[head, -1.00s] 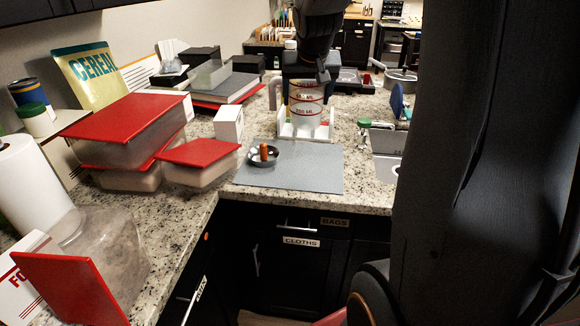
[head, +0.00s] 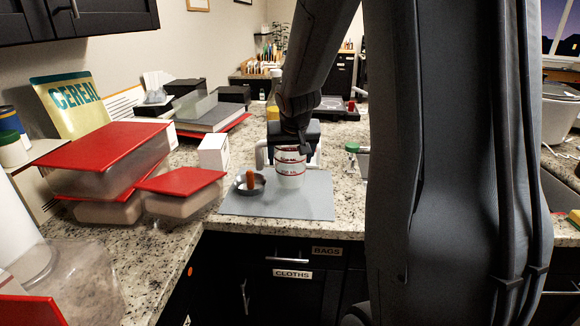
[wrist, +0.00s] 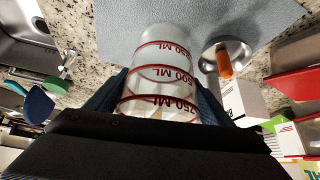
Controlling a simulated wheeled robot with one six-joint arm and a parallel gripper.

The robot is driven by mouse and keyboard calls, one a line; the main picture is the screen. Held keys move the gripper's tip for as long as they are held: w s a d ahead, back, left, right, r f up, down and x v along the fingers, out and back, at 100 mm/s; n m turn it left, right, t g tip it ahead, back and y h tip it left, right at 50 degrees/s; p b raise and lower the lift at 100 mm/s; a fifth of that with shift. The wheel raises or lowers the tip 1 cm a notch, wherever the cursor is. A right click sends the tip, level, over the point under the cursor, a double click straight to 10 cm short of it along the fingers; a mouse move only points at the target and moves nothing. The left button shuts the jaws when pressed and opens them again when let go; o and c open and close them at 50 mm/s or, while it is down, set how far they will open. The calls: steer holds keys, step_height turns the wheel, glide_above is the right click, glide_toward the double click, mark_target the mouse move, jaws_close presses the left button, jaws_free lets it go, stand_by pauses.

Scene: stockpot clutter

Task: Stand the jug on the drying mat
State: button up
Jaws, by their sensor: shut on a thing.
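The jug (head: 290,172) is clear with red measuring lines and a pale handle at its left. My gripper (head: 294,138) is shut on its upper part and holds it upright. The jug's base appears over the rear part of the grey drying mat (head: 300,206); I cannot tell whether it touches. The wrist view shows the jug (wrist: 163,62) between the dark fingers, its base against the mat (wrist: 125,22). A small metal bowl (head: 241,188) with an orange item (head: 250,179) sits on the mat, left of the jug.
A white box (head: 213,155) stands behind the mat's left corner. Red-lidded containers (head: 180,181) crowd the left. A green-capped item (head: 352,147) and the sink are at the right. The mat's front right is clear.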

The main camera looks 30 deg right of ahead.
steer(key=shift+f+b, duration=0.4)
steer(key=shift+f, duration=0.95)
steer(key=shift+f, duration=0.1)
steer(key=o, duration=1.5)
